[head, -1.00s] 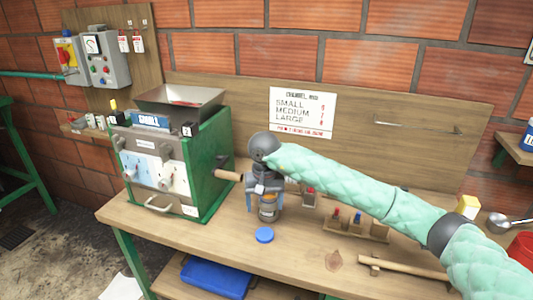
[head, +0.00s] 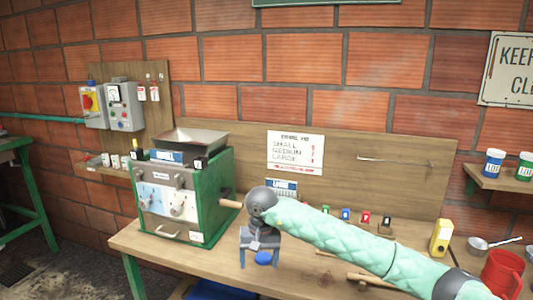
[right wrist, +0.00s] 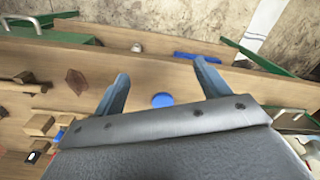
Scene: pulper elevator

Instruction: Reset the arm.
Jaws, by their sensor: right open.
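My right arm (head: 330,240) reaches in from the lower right of the head view, in a padded green sleeve. Its gripper (head: 260,258) points down over the workbench, beside the green machine. In the right wrist view the gripper (right wrist: 162,80) has two blue-grey fingers spread wide with nothing held between them. A round blue lid (head: 263,258) lies on the bench; in the wrist view it (right wrist: 162,100) appears between the fingers, apart from them. My left gripper is not in view.
The green machine (head: 215,195) with a metal hopper stands left of the gripper, its wooden handle (head: 230,204) close to my wrist. Small coloured blocks (head: 365,217), a yellow object (head: 441,237) and a red mug (head: 502,272) stand right. A backboard (head: 400,185) lies behind.

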